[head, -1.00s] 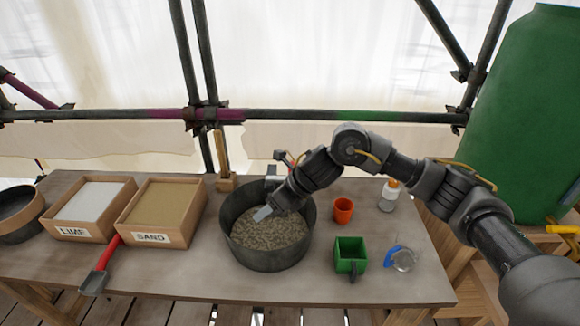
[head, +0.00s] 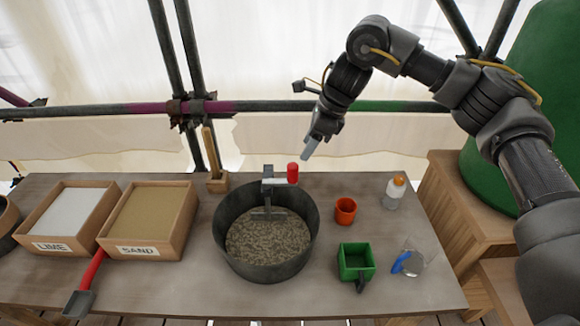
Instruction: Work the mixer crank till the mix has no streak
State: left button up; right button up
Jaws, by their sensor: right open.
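The mixer is a dark round tub (head: 228,255) on the table, with a grey-brown speckled mix (head: 268,243) in it. I cannot tell whether the mix holds streaks. A crank with a red handle (head: 292,173) stands at the tub's back rim, and a metal paddle (head: 268,213) reaches down into the mix. My right gripper (head: 309,148) is open and empty, above and just behind the red handle, apart from it. My left gripper is not in view.
Boxes of lime (head: 65,215) and sand (head: 148,222) stand left, with a red-handled scoop (head: 88,280) in front. A scaffold rail (head: 260,107) runs behind.

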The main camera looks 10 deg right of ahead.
aim_at(294, 165)
jog(key=x, duration=0.2)
jog(key=p+x, duration=0.1)
jog(key=x, duration=0.1)
jog(key=shift+a+r, duration=0.2)
jog(key=shift+a, duration=0.15)
jog(key=p+x, duration=0.1)
jog(key=x, duration=0.5)
jog(key=shift+d+f, duration=0.1)
jog(key=shift+f, duration=0.05)
jog(key=shift+w+f+p, duration=0.15)
jog(key=shift+f+p, duration=0.15)
jog(key=shift+f, duration=0.1)
jog(key=shift+c, duration=0.2)
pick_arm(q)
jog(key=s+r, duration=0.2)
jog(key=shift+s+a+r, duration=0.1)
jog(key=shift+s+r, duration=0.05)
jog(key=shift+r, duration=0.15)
pick_arm(e)
grip_shut()
